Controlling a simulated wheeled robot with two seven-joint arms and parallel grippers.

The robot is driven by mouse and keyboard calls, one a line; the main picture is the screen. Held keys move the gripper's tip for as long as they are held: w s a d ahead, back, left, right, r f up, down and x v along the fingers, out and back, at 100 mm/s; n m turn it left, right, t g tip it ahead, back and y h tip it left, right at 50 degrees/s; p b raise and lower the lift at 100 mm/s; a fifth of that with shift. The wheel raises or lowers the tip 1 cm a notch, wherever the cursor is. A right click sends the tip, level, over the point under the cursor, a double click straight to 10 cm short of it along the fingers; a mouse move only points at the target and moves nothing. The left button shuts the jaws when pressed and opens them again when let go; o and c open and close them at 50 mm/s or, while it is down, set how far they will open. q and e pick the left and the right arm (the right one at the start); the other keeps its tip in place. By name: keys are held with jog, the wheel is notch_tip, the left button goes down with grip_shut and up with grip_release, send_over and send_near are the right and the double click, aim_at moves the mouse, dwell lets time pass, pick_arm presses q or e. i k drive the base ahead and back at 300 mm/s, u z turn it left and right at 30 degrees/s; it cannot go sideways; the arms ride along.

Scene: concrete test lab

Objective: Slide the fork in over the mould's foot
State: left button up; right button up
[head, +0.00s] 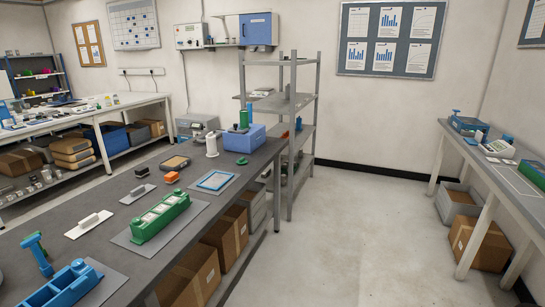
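A green three-compartment mould (146,233) with pale square openings sits on a grey plate (118,238) on the long dark bench. A blue mould (68,288) of like shape is at the bottom left, partly cut off by the picture's edge, on a pale plate (104,288). I cannot tell which mould the task means, and its foot is too small to make out. I cannot pick out a fork for certain. Neither of my grippers is in view.
A blue tamper-like tool (37,254), a white plate with a handle (89,224), a darker one (137,194) and orange blocks (172,178) share the bench. A blue-framed tray (215,181) lies beyond. A metal rack (290,120) stands behind. The floor (350,235) at right is clear.

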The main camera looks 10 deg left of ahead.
aim_at(235, 125)
jog(key=u, duration=0.25)
jog(key=i, duration=1.15)
jog(key=z, duration=0.65)
jog(key=i, duration=1.55)
jog(key=u, duration=0.9)
